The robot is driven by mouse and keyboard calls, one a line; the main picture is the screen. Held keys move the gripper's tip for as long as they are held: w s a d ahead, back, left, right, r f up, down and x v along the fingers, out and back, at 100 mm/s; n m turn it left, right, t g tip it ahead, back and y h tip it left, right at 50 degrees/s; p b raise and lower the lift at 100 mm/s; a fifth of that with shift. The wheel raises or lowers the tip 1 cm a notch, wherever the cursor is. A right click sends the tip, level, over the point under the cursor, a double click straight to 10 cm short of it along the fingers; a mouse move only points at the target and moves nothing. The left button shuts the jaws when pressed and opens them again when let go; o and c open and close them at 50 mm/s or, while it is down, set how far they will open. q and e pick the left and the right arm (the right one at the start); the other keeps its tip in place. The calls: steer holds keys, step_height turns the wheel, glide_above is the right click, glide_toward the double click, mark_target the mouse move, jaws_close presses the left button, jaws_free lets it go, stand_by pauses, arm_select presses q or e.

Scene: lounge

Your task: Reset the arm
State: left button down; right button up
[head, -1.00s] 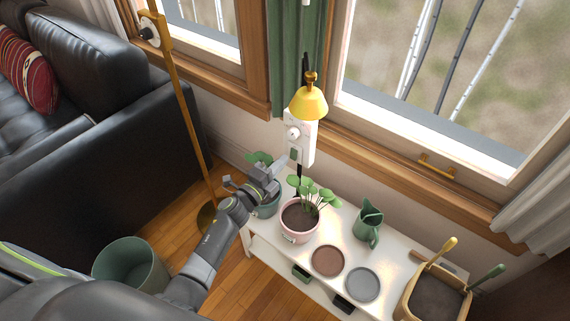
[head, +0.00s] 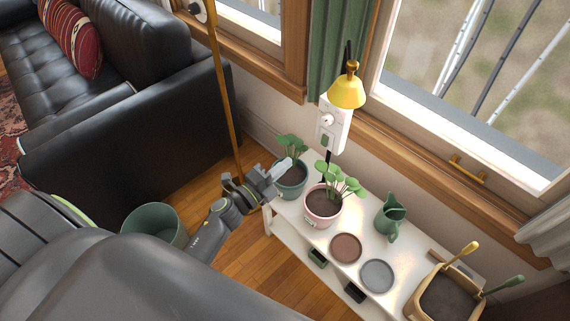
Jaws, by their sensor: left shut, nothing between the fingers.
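My left gripper (head: 281,170) is shut and empty, in the middle of the head view. It is just left of the green pot (head: 289,188), which holds a leafy plant (head: 291,148). I cannot tell whether its fingertips touch the pot. My left arm (head: 207,234) comes in from the lower left, over the wooden floor. My right gripper is not in view.
The white bench (head: 314,242) carries a pink pot (head: 322,207) with a plant, two saucers, a green jug (head: 390,217) and a tan planter (head: 446,299) with tools. A brass lamp pole (head: 222,95), black sofa (head: 171,120) and green bin (head: 153,226) stand left.

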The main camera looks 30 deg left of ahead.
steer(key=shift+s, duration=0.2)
arm_select(q)
steer(key=shift+f, duration=0.15)
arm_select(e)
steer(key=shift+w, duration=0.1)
